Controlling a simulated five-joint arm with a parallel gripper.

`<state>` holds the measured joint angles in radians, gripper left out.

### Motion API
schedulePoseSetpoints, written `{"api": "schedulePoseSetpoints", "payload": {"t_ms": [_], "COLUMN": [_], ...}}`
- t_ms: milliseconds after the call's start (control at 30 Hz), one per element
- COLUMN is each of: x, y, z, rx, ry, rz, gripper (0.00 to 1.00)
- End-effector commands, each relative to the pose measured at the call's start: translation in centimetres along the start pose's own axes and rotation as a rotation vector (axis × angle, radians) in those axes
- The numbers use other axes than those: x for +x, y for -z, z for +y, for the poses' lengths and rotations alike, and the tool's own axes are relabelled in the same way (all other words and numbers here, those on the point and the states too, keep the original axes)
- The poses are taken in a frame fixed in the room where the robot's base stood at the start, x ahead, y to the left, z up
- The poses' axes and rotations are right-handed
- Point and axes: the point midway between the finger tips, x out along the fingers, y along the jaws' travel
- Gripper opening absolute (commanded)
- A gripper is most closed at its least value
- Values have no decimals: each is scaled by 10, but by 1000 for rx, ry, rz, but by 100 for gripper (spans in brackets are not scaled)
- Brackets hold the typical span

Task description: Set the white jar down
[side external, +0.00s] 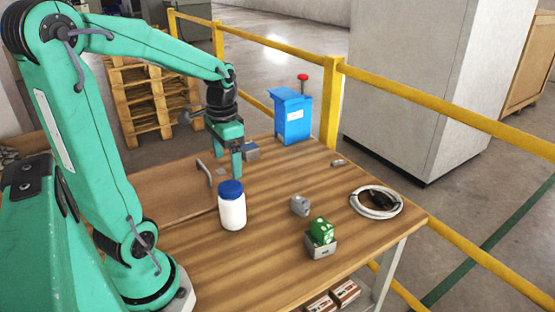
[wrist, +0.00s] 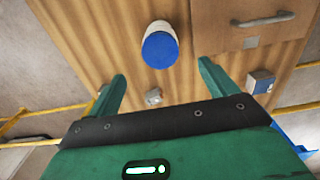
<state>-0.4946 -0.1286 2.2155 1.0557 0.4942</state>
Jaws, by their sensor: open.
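The white jar (side external: 232,210) with a blue lid stands upright on the wooden table (side external: 265,240) in the side view. In the wrist view the jar (wrist: 158,28) shows lid-on, beyond my fingertips and between their lines. My gripper (side external: 231,163) is open and empty, behind the jar and above the tabletop in the side view. Its two green fingers are spread wide in the wrist view (wrist: 162,72), with a visible gap to the jar.
A brown panel with a metal handle (side external: 205,173) lies left of the jar. A grey block (side external: 300,206), a green die (side external: 321,229) in a grey holder, and a coiled cable (side external: 376,203) are to the right. A blue bin (side external: 292,118) stands at the back, near yellow rails.

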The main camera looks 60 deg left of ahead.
Motion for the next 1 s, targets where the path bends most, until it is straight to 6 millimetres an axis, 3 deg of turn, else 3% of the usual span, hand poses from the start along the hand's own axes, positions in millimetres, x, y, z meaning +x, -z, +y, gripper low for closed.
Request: {"api": "schedulePoseSetpoints", "payload": {"t_ms": [567, 767, 1000], "x": [-3, -15, -37], "y": [0, 0, -6], "z": [5, 27, 71], "rx": [2, 6, 9], "ry": [7, 34, 61], "rz": [14, 77, 220], "gripper": [85, 85, 85]}}
